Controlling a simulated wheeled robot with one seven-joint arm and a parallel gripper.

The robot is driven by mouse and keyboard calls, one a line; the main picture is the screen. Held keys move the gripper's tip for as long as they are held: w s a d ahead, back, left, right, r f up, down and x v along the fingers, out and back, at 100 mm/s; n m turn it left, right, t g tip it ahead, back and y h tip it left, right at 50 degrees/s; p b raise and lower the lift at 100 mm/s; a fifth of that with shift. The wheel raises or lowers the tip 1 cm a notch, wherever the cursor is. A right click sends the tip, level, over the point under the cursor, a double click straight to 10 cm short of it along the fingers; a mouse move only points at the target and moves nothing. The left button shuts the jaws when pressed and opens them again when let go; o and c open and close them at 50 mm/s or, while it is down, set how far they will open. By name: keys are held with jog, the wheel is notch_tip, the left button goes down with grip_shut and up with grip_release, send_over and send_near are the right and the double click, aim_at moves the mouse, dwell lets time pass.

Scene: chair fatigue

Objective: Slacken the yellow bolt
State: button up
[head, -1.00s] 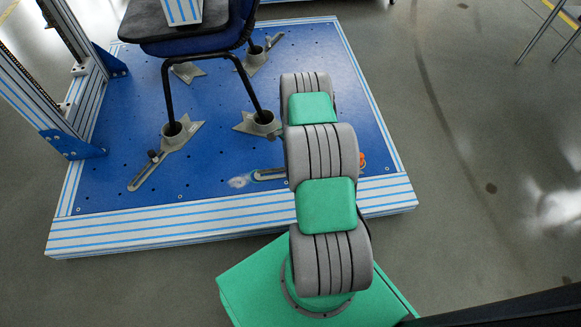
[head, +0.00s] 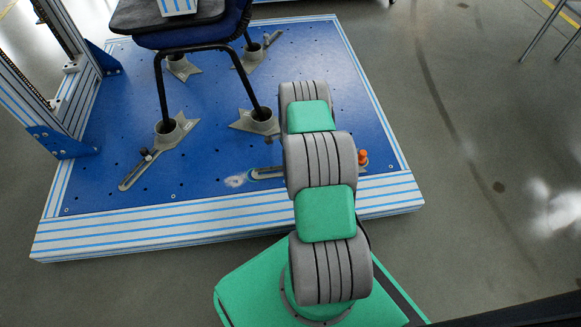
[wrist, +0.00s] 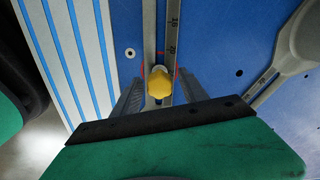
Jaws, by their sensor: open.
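The yellow bolt (wrist: 159,83) shows in the wrist view, seated in a slotted metal bar with a printed scale (wrist: 171,40). My gripper (wrist: 159,84) is open, with one grey ridged finger on each side of the bolt in the picture. I see a gap between the bolt and each finger; the height of the fingertips over the bolt is hard to tell. In the head view my arm hides the gripper and the yellow bolt.
The blue perforated platform (head: 215,115) has a striped front edge. A chair (head: 195,35) stands on it with its legs in grey cup clamps (head: 170,131). An orange knob (head: 362,157) sits right of my arm. A metal frame (head: 50,110) rises at left.

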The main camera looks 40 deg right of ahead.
jog(key=shift+m, duration=0.5)
jog(key=shift+f+m+b, duration=0.15)
jog(key=shift+m+b, duration=0.2)
jog(key=shift+m, duration=0.35)
jog(key=m, duration=0.2)
jog(key=shift+m, duration=0.3)
grip_shut()
jog(key=n+b, duration=0.1)
jog(key=n, duration=0.2)
jog(key=shift+n, duration=0.5)
